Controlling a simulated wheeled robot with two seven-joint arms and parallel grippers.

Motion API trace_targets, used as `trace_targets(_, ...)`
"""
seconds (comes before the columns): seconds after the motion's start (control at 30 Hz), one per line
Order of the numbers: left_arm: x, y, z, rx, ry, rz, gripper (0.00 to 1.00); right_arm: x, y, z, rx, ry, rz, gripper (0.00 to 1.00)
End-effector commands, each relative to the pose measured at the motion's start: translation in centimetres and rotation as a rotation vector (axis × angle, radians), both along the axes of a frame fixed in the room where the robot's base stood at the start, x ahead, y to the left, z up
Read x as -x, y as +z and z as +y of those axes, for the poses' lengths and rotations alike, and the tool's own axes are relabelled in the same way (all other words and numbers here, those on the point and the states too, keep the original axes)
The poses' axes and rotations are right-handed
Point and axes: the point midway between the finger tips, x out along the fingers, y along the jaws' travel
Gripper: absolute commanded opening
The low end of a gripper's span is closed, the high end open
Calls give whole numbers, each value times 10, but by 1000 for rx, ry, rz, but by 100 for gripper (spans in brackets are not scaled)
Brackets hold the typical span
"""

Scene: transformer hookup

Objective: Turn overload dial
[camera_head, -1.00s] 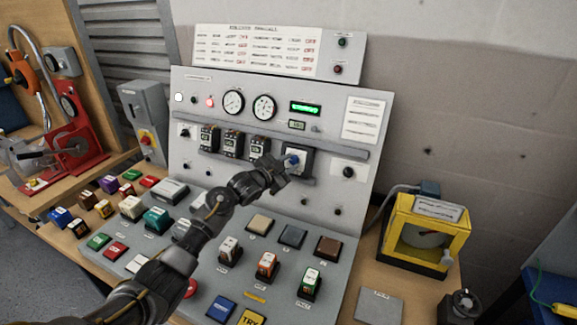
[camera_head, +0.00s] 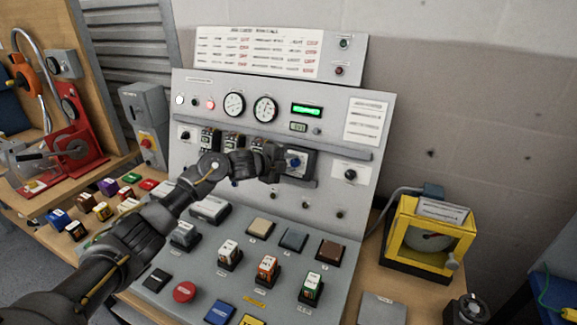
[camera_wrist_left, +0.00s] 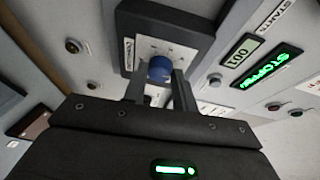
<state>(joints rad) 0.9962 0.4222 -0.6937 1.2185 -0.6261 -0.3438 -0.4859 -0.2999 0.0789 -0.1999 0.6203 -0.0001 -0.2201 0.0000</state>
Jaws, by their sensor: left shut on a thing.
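The overload dial (camera_head: 294,162) is a small blue knob on a dark-framed box with a pale face, on the upright panel. In the left wrist view the blue dial (camera_wrist_left: 160,68) sits between the two fingers. My left gripper (camera_head: 281,162) reaches it from the left in the head view and is shut on it. The wrist view shows the left fingers (camera_wrist_left: 160,84) flanking the knob's sides. The dial's pointer mark is too small to read. My right gripper is not in view.
The grey console (camera_head: 262,282) carries several coloured blocks below the panel. A row of dark breakers (camera_head: 233,141) lies left of the dial, partly behind my arm. A black knob (camera_head: 350,174) is to its right. A yellow box (camera_head: 394,231) stands at right.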

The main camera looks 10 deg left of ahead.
Motion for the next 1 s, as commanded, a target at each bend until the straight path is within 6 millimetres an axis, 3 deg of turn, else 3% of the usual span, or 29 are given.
trace_targets(0.4,0,0,-1,-158,-60,-29,5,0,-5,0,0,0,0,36)
trace_targets(0.93,0,0,-1,-178,-67,-32,5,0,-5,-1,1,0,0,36)
trace_targets(0.97,0,0,-1,-177,-67,-32,30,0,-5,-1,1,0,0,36)
trace_targets(1.0,0,0,-1,-177,-67,-32,35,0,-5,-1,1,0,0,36)
